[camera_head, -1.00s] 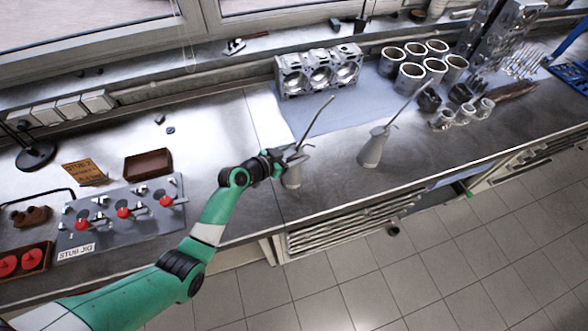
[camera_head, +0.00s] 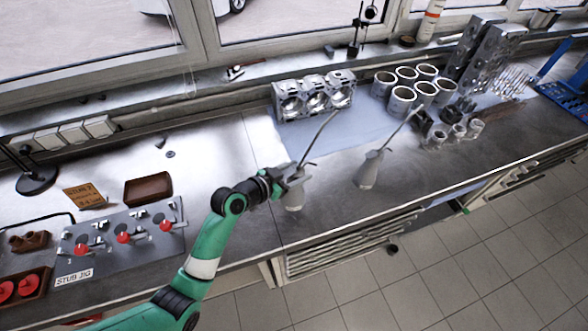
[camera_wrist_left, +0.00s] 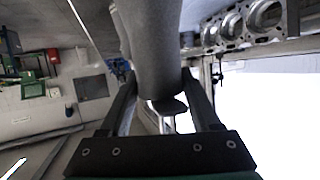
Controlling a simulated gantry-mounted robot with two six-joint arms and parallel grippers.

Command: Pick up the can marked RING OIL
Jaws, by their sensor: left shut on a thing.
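Two grey oil cans with long thin spouts stand at the bench's front part. My left gripper (camera_head: 283,180) is shut on the left oil can (camera_head: 294,199), around its upper body. In the left wrist view the can's grey body (camera_wrist_left: 155,45) fills the space between the two fingers of my left gripper (camera_wrist_left: 160,90). The right oil can (camera_head: 369,169) stands free to its right. No label can be read on either can, so I cannot tell which is marked RING OIL. My right gripper is not in view.
A stub jig (camera_head: 120,244) with red knobs and a brown tray (camera_head: 148,189) lie to the left. An engine block (camera_head: 314,95) and several cylinder liners (camera_head: 403,98) stand behind on a blue mat (camera_head: 345,128). The bench's front edge is close to the cans.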

